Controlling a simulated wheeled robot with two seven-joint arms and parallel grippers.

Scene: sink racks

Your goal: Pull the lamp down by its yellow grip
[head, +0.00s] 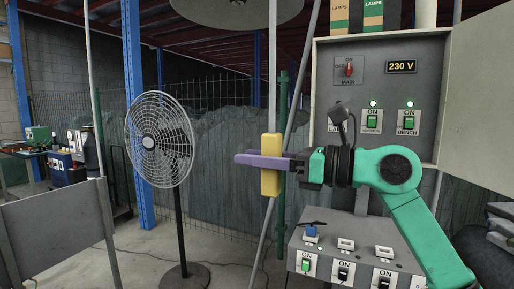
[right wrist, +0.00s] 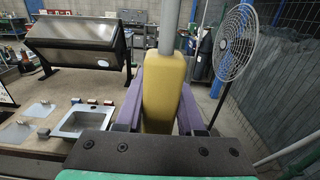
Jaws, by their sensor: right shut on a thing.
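The yellow grip (head: 270,178) is an upright block on a thin grey rod that runs up to the round grey lamp (head: 236,10) at the top edge of the head view. My right gripper (head: 265,160) has purple fingers and reaches in from the right, shut on the yellow grip. In the right wrist view the yellow grip (right wrist: 164,92) stands between the two purple fingers (right wrist: 165,95), with the rod rising from its top. Only the lamp's underside shows in the head view. My left gripper is not in view.
A pedestal fan (head: 160,140) stands left of the grip. A grey control cabinet (head: 325,80) with switches is behind my right arm, and a switch box (head: 340,262) sits below it. A grey panel (head: 55,240) stands at lower left.

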